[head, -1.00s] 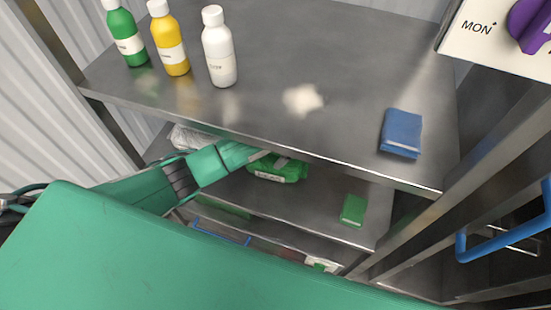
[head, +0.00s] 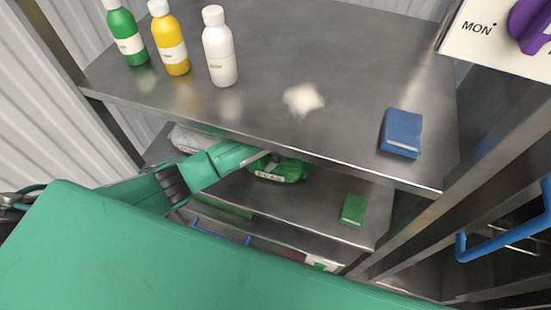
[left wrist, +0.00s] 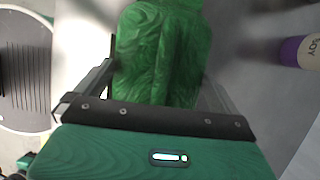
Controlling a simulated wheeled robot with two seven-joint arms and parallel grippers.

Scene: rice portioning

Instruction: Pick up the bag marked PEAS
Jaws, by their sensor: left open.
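The green bag marked PEAS (head: 291,172) lies on the shelf below the top one, its white label facing forward. My left gripper (head: 262,156) reaches in from the left under the top shelf and partly hides the bag. In the left wrist view the green bag (left wrist: 160,55) fills the space between the fingers of my left gripper (left wrist: 160,78). One finger is on each side of it and the jaws are open. I cannot tell whether the fingers touch the bag. My right gripper is not in view.
A whitish bag (head: 190,139) lies left of my gripper. A green box (head: 353,210) stands right on the same shelf, with bare shelf between. The top shelf edge (head: 330,159) is close above my arm.

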